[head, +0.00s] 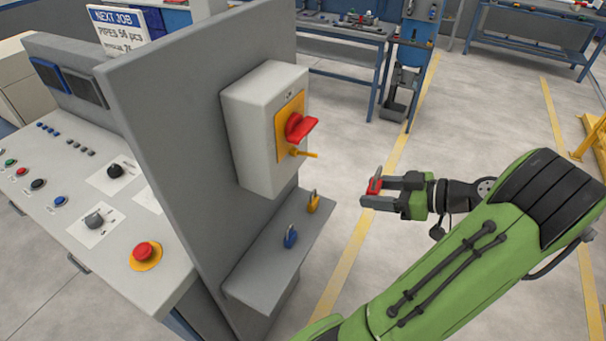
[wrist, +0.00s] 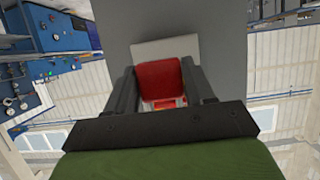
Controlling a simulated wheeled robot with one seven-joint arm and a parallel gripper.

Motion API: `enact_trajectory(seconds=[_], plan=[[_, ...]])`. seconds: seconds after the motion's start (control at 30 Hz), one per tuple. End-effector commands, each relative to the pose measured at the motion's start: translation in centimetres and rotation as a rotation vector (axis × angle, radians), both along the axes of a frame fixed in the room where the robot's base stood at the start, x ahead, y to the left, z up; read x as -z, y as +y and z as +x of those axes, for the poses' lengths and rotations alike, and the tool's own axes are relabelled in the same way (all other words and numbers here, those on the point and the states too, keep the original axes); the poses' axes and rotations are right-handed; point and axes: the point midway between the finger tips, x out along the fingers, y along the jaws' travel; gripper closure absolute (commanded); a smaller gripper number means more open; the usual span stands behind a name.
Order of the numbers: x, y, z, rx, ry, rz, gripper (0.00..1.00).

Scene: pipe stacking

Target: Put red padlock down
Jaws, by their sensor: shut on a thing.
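My gripper (head: 378,189) is shut on the red padlock (head: 374,184) and holds it in the air to the right of the grey panel. In the wrist view the red padlock (wrist: 160,80) sits between the two dark fingers. A grey shelf (head: 262,262) juts from the lower part of the panel, lower and to the left of my gripper. A blue padlock (head: 290,237) and a yellow padlock (head: 313,202) stand on this shelf. The padlock in my gripper is apart from the shelf.
A grey switch box (head: 262,130) with a red rotary handle (head: 297,127) is mounted on the upright grey panel (head: 180,130). A control desk (head: 95,215) with buttons is behind the panel at left. Open floor (head: 400,250) lies under my gripper. Workbenches stand at the back.

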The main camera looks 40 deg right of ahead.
Motion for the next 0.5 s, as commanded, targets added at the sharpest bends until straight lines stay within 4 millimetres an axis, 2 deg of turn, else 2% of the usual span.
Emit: enact_trajectory(seconds=[0.1, 0.3, 0.5], plan=[[0.0, 1.4, 3.5, -0.011, -0.003, -0.001, 0.80], [0.0, 3.4, 9.1, -0.008, -0.002, -0.002, 0.80], [0.0, 4.4, 12.2, -0.007, -0.001, -0.003, 0.80]])
